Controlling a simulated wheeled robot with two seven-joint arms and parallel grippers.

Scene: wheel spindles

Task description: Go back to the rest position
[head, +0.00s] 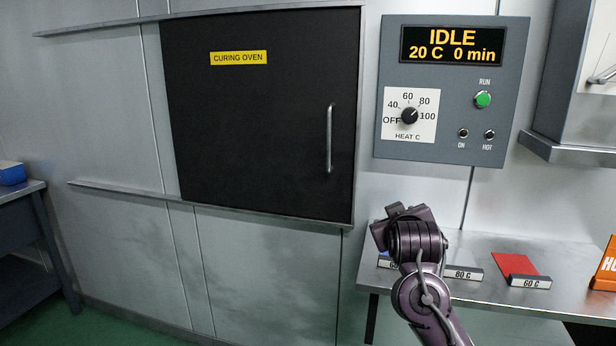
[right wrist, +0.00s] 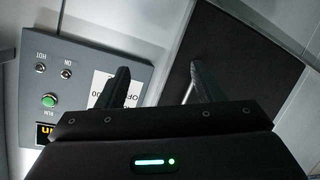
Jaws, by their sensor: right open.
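My right gripper (head: 402,214) is raised in front of the wall, below the control panel (head: 446,90) and to the right of the curing oven door (head: 255,115). In the right wrist view its two dark fingers (right wrist: 158,78) stand apart with nothing between them. The oven door is shut, and its upright handle (head: 330,138) is apart from the gripper in the head view. The panel display (head: 452,46) reads IDLE, 20 C, 0 min. The heat dial (head: 409,116) and a green RUN button (head: 482,99) sit below it. My left gripper is out of view.
A metal table (head: 450,262) stands at lower right, partly behind my right arm. It bears a red sheet (head: 515,264), labelled blocks marked 80 C (head: 464,274) and 60 C (head: 530,282), and an orange sign (head: 606,265). A blue bin (head: 11,173) stands on a left bench.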

